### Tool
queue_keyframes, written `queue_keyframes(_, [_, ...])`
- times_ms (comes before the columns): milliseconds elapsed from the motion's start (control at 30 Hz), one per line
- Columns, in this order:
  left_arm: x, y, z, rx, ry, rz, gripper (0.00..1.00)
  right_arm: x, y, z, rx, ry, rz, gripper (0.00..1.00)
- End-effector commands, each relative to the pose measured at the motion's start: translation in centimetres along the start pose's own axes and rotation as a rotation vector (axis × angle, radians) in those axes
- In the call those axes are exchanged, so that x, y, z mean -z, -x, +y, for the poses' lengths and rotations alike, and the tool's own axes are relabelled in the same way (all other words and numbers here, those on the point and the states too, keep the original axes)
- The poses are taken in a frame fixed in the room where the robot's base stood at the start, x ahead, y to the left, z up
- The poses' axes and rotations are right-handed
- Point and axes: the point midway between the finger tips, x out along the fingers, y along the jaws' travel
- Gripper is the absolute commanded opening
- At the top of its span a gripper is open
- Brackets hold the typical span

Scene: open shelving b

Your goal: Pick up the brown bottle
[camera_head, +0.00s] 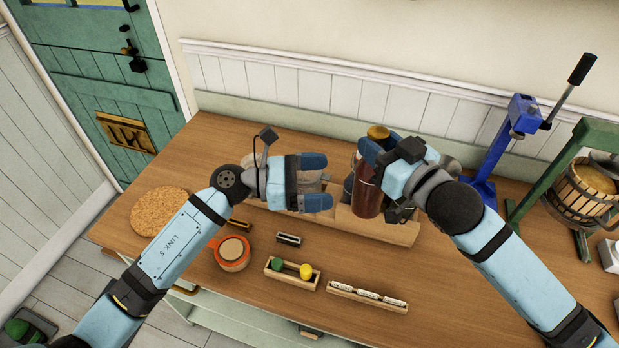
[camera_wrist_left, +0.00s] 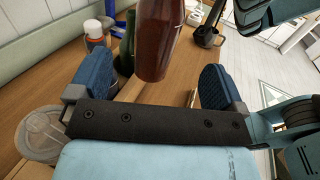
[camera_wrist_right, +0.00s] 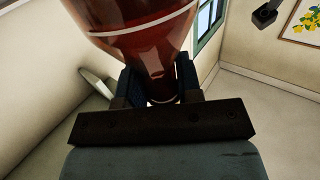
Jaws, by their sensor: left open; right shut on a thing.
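The brown bottle (camera_head: 368,195) is a dark reddish-brown glass bottle. My right gripper (camera_head: 374,152) is shut on its upper part and holds it over the wooden rack (camera_head: 375,229), roughly upright. In the right wrist view the bottle (camera_wrist_right: 145,45) fills the space beyond the fingers, with a pale band around it. In the left wrist view the bottle's lower end (camera_wrist_left: 157,50) appears clear of what is under it. My left gripper (camera_head: 325,184) is open and empty, to the left of the bottle and apart from it. The fingers partly hide the bottle's neck.
A blue press (camera_head: 497,150) and a wooden bucket press (camera_head: 582,195) stand at right.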

Motion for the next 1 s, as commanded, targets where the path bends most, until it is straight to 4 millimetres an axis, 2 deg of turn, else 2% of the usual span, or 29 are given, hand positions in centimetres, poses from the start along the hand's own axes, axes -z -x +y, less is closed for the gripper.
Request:
queue_keyframes(300, [-0.1,-6.0,0.0,0.000,0.003,-0.004,0.96,0.1,0.0,0.0,0.000,0.001,0.003,0.00])
queue_keyframes(500, [-0.1,-9.0,0.1,-0.002,0.003,-0.003,0.96,0.2,0.0,0.0,0.000,0.001,0.003,0.00])
queue_keyframes(700, [-0.1,-10.4,0.1,-0.003,0.003,-0.002,0.96,0.2,0.0,0.0,0.000,0.001,0.003,0.00])
queue_keyframes(1000, [-0.1,-10.6,0.1,-0.003,0.003,-0.001,0.96,0.2,0.0,0.0,0.000,0.001,0.003,0.00])
